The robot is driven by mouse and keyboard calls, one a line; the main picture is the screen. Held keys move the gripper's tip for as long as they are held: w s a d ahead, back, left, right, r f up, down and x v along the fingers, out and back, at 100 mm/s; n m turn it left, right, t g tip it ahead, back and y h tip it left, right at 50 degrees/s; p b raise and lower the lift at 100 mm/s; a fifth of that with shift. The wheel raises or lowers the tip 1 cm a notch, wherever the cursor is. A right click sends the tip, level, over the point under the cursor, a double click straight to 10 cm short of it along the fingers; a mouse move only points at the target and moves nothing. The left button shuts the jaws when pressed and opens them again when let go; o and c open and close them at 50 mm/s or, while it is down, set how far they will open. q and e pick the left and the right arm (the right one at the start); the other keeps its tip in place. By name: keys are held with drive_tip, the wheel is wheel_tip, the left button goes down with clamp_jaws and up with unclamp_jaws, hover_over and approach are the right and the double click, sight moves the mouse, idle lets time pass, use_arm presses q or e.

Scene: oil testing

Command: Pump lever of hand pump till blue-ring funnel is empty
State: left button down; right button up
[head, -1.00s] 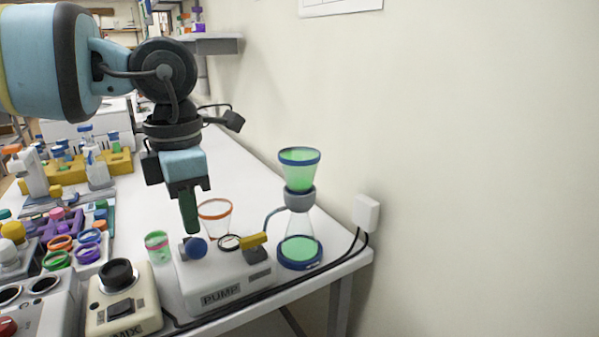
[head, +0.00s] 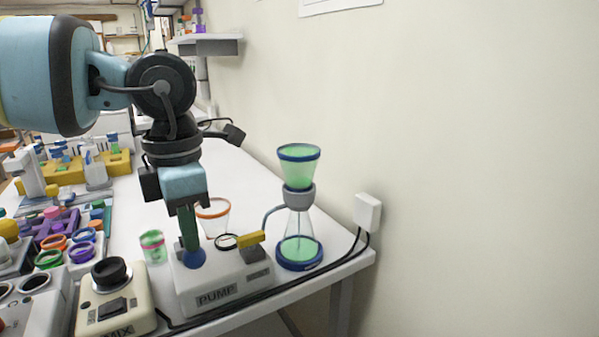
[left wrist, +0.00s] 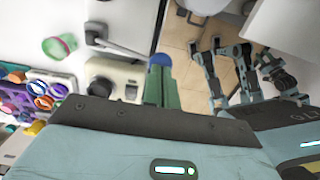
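The white hand pump (head: 215,290) stands near the table's front edge, marked PUMP. A blue round knob (head: 192,258) is on its left side and a yellow handle (head: 250,240) on its right. My left gripper (head: 190,248) points down with its green fingers together, the tips at the blue knob. The left wrist view shows the fingers (left wrist: 162,82) beside the knob (left wrist: 160,62); the exact contact is unclear. The blue-ring funnel (head: 298,166) holds green liquid and stands upright above a flask (head: 299,238) with green in its base. My right gripper is not seen.
An orange-rimmed cup (head: 213,222) stands behind the pump and a small green cup (head: 153,247) to its left. The MIX device (head: 115,305) is at front left. Black cables (head: 350,250) run to a wall box (head: 368,212). The table's middle behind is clear.

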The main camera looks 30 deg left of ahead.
sight(194, 253)
use_arm(q)
drive_tip(key=shift+f, duration=0.15)
drive_tip(key=shift+s+d+f+b, duration=0.15)
drive_tip(key=shift+d+f+b, duration=0.1)
drive_tip(key=shift+f+b, duration=0.3)
drive_tip(key=shift+f, duration=0.1)
drive_tip(key=shift+s+d+f+b, duration=0.1)
drive_tip(key=shift+d+f+b, duration=0.1)
drive_tip(key=shift+f+b, duration=0.55)
drive_tip(key=shift+f, duration=0.1)
